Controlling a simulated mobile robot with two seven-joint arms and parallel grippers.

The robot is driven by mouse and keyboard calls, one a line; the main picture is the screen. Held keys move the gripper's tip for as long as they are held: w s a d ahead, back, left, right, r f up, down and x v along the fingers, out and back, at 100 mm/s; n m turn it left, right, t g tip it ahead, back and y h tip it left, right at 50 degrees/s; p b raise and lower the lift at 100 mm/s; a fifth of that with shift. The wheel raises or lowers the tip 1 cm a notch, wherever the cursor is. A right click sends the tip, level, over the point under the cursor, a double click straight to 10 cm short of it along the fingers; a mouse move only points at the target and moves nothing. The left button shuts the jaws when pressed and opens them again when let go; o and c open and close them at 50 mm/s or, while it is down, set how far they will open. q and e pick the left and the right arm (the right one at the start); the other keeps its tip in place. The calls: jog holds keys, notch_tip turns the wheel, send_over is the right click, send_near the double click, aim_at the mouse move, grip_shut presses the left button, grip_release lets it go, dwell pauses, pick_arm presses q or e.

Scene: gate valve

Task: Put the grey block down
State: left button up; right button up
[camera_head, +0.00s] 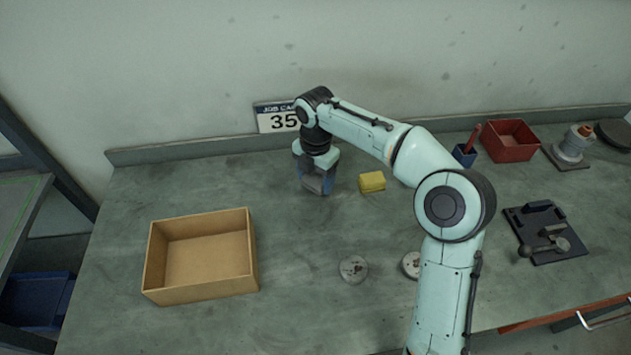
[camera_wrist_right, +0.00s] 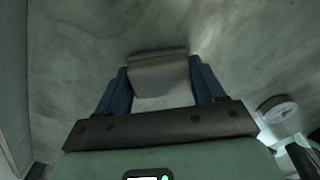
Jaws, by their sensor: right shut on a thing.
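My right gripper (camera_head: 318,187) is at the back middle of the workbench, pointing down. It is shut on the grey block (camera_wrist_right: 158,76), which sits between its two blue fingers in the wrist view. In the head view the gripper and wrist hide most of the block. I cannot tell whether the block touches the bench top or hangs just above it. My left gripper is in neither view.
A yellow block (camera_head: 372,181) lies just right of the gripper. An open wooden box (camera_head: 203,292) stands at front left. Round metal discs (camera_head: 353,269) lie in front. A red bin (camera_head: 509,141) and black fixture plate (camera_head: 545,232) are at right. The bench between box and gripper is clear.

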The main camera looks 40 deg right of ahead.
aim_at(316, 177)
jog(key=shift+f, duration=0.65)
jog(key=shift+f, duration=0.1)
jog(key=o, duration=0.9)
jog(key=shift+o, duration=0.2)
notch_tip(316, 177, up, 12)
jog(key=p, duration=0.3)
